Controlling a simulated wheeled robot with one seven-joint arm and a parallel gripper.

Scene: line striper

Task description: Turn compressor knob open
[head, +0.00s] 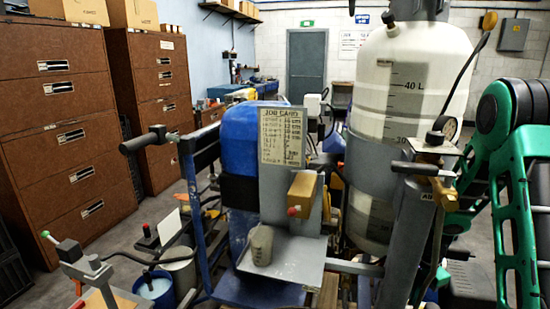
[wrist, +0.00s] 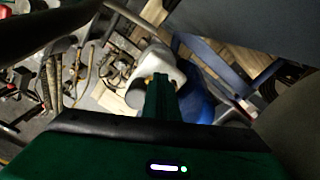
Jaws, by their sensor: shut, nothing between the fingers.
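The line striper stands in the middle of the head view with a blue tank-like body (head: 240,135) and a large white paint tank (head: 405,75). I cannot tell for sure which part is the compressor knob. A black knob (head: 434,138) sits by a round gauge (head: 447,126) at the tank's right, and a small red knob (head: 293,211) sits on a tan block (head: 303,190). My green arm is at the right of the head view; the gripper is not clear there. In the wrist view my gripper (wrist: 160,82) is shut and empty, pointing towards a whitish rounded part (wrist: 155,68).
A grey tray (head: 300,262) holding a grey cup (head: 262,245) juts out in front. A job card (head: 282,137) stands above it. Black-gripped handlebars (head: 150,140) stick out left. Brown cabinets (head: 60,130) line the left; buckets (head: 155,292) and hoses crowd the floor.

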